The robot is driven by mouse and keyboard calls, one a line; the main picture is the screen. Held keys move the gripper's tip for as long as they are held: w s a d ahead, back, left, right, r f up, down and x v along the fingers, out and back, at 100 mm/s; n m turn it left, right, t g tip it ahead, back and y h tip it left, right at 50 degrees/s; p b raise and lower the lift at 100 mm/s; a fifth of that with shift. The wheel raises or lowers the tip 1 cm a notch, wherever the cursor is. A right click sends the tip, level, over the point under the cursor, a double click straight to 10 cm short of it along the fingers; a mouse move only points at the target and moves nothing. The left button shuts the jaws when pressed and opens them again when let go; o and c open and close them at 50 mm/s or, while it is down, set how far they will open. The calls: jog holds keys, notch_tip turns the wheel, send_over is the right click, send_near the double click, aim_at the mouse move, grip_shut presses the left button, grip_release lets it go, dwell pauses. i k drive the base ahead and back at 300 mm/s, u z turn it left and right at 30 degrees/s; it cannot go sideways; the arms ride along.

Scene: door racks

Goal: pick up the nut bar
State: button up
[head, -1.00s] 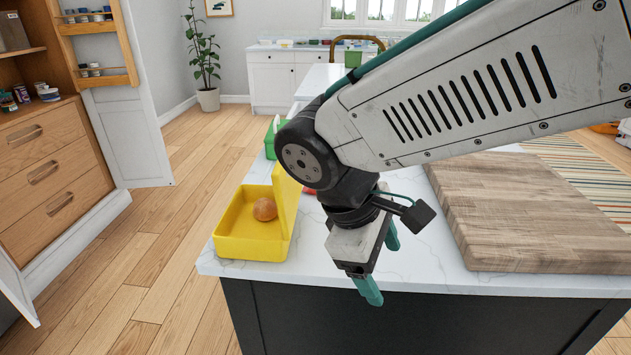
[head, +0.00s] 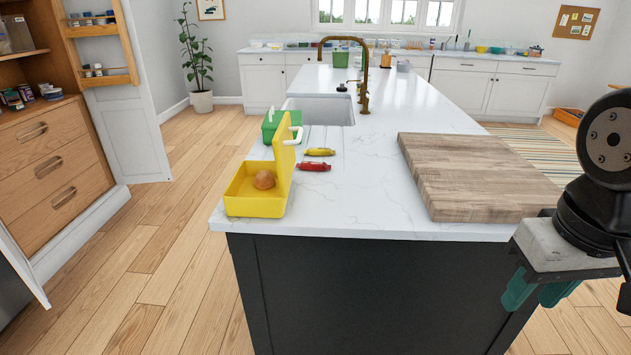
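Two small wrapped bars lie flat on the white island top: a yellow one (head: 320,152) and, just nearer, a red one (head: 314,167). I cannot read their wrappers, so I cannot tell which is the nut bar. My gripper (head: 538,293) is at the lower right of the head view, past the island's right front corner and well apart from both bars. Its two teal fingers point down with a gap between them, and nothing shows between them.
An open yellow lunch box (head: 256,204) holding a round brown item (head: 264,180) stands left of the bars, its lid upright. A green box (head: 283,126) is behind it. A wooden board (head: 470,175) covers the island's right side. Counter between board and bars is clear.

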aim_at(321, 167)
jog(key=u, duration=0.55)
jog(key=i, duration=0.9)
jog(key=z, duration=0.2)
jog(key=k, duration=0.55)
jog(key=u, duration=0.4)
jog(key=i, duration=0.95)
jog(key=z, duration=0.55)
